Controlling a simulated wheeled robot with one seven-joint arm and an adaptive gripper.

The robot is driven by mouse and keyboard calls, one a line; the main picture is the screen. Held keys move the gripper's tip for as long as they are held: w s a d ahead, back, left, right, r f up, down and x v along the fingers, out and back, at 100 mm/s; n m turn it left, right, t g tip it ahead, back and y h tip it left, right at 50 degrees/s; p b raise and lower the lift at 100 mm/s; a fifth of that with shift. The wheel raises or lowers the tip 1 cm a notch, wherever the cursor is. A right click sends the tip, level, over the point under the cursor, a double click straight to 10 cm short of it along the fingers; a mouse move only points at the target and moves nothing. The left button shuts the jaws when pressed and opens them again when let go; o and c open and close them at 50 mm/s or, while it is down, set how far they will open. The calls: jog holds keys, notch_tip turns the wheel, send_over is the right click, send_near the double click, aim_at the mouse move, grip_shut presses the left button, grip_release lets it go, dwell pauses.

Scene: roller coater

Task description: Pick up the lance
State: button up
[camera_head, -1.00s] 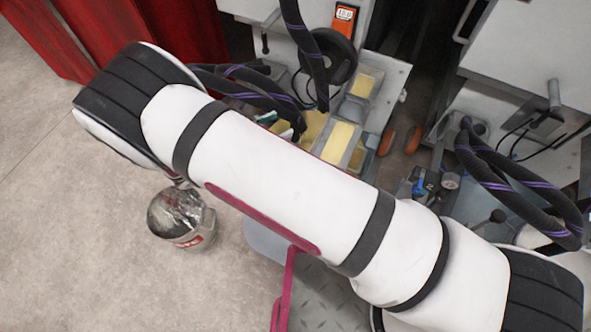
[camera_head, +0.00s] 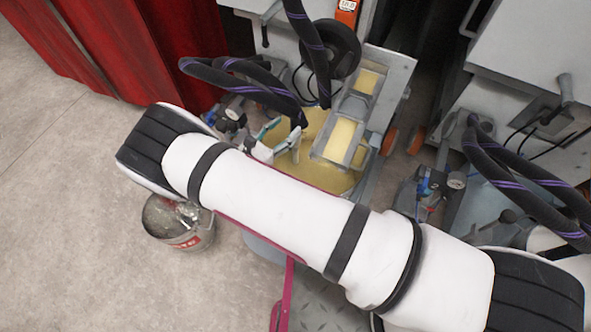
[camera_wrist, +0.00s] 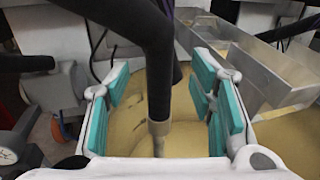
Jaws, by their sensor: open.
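The lance (camera_wrist: 159,129) shows in the wrist view as a grey-tan end below a black hose, pointing down over yellow material. The hose (camera_wrist: 157,60) runs between my gripper's two teal-padded fingers. My gripper (camera_wrist: 162,98) is open, with one finger on each side and visible gaps to the hose. In the head view my gripper (camera_head: 284,134) is partly hidden by my white arm, beside the end of a black, purple-striped hose (camera_head: 293,108). The lance's lower end is hidden there.
A vat of yellow material (camera_head: 318,178) lies under the gripper, with a metal trough (camera_head: 330,152) at its right. A metal bucket (camera_head: 170,222) stands on the floor at left. A red curtain (camera_head: 130,50) and grey machine housings (camera_head: 530,50) stand behind.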

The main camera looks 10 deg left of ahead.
aim_at(292, 121)
jog(key=shift+b+x, duration=0.6)
jog(key=shift+x, duration=2.05)
jog(key=shift+r, duration=0.25)
grip_shut()
